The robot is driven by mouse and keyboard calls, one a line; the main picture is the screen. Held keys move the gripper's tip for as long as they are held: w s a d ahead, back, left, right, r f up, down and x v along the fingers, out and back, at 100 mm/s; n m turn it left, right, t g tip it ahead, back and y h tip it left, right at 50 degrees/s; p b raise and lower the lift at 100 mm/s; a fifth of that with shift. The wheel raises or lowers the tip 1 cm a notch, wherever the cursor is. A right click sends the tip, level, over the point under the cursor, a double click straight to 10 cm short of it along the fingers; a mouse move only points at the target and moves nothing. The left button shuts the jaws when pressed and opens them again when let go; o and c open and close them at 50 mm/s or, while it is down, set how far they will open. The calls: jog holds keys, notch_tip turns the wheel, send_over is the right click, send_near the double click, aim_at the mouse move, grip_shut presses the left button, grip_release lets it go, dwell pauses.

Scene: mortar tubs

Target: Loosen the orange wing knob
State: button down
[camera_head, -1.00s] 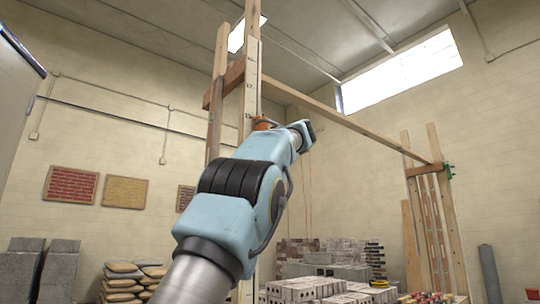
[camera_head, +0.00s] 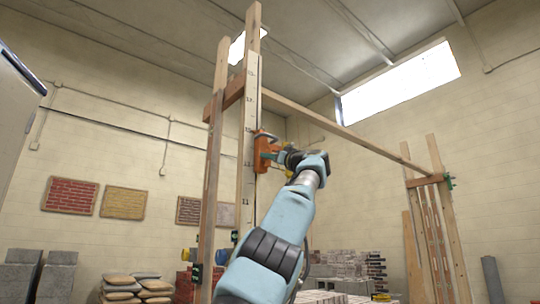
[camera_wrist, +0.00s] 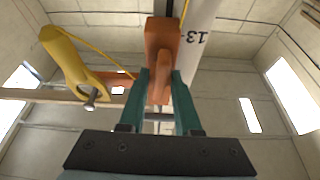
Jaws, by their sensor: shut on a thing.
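The orange wing knob (camera_wrist: 160,88) sits between the two teal fingers of my gripper (camera_wrist: 160,80) in the wrist view. The fingers are shut on it from both sides and cover its flanks. Its orange clamp (camera_wrist: 163,38) is mounted on the pale numbered pole, near the mark 13. In the head view the clamp (camera_head: 263,150) shows on the upright pole, with my gripper (camera_head: 279,156) against its right side. There the knob itself is too small and too covered to make out clearly.
A yellow piece (camera_wrist: 72,62) with a hole and a yellow cord hangs left of the clamp in the wrist view. The numbered pole (camera_head: 251,100) stands beside wooden posts. A long crossbar (camera_head: 340,130) runs right. Block stacks and bags lie below.

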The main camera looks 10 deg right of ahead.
jog(key=shift+n+y, duration=0.3)
jog(key=shift+n, duration=0.3)
jog(key=c, duration=0.6)
grip_release()
jog(key=b+v, duration=0.7)
jog(key=v, duration=0.3)
jog(key=shift+s+d, duration=0.15)
jog(key=shift+s, duration=0.2)
jog(key=shift+f, duration=0.15)
